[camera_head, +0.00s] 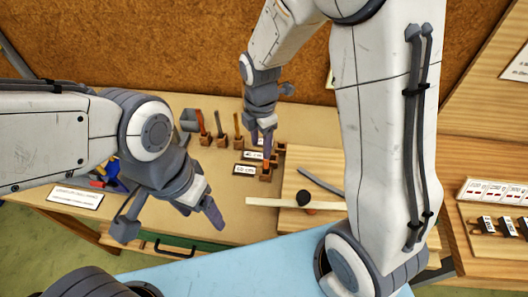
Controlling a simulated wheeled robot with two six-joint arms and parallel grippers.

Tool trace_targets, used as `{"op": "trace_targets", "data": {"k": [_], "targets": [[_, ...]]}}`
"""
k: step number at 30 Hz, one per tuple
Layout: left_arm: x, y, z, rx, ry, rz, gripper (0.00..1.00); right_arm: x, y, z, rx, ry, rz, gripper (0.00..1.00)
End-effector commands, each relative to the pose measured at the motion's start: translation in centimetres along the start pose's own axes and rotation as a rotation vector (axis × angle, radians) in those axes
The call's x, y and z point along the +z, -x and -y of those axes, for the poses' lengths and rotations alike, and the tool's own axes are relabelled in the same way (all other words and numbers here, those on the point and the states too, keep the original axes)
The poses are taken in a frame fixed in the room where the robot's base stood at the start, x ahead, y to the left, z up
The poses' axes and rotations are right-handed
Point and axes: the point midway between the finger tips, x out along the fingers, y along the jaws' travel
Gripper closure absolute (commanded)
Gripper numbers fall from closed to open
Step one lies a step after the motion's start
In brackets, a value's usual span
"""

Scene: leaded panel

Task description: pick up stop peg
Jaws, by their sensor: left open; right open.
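I cannot tell for certain which thing is the stop peg. Several small wooden holders, one of them at the front (265,173), stand near the middle of the bench beside two small label cards; their contents are too small to make out. My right gripper (262,141) points down just above the back of these holders, open, with its fingertips close to them. Whether it touches anything there cannot be seen. My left gripper (211,213) is open and apparently empty, over the front of the bench to the left of the wooden board.
The wooden board (290,225) carries a pale strip (265,202), a black round knob (303,198) and a dark bar (320,182). Tools stand in wooden blocks (221,140) behind. A side table at right holds black-topped pieces (487,225). My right arm hides the bench's right part.

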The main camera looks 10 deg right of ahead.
Motion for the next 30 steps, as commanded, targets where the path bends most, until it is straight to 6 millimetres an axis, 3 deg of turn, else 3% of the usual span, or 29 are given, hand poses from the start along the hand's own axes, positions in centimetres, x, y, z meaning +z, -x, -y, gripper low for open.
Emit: {"op": "trace_targets", "data": {"k": [1,6,13,22,30], "targets": [[0.0,0.8,-0.1,0.000,0.000,0.000,0.25,0.8,0.2,-0.3,-0.005,0.042,0.001,0.43],[-0.1,1.3,-0.1,0.000,0.000,0.000,0.25,2.0,-0.9,-0.9,-0.009,0.139,0.004,0.43],[-0.1,1.8,-0.1,0.000,0.001,0.000,0.25,2.0,-4.5,-0.9,-0.011,0.148,0.003,0.43],[-0.1,2.6,-0.2,0.000,0.001,0.000,0.25,2.0,-6.8,-0.6,-0.011,0.147,0.003,0.43],[-0.2,3.7,-0.3,0.000,0.002,0.000,0.25,1.9,-10.3,-0.3,-0.009,0.147,0.003,0.43]]}}
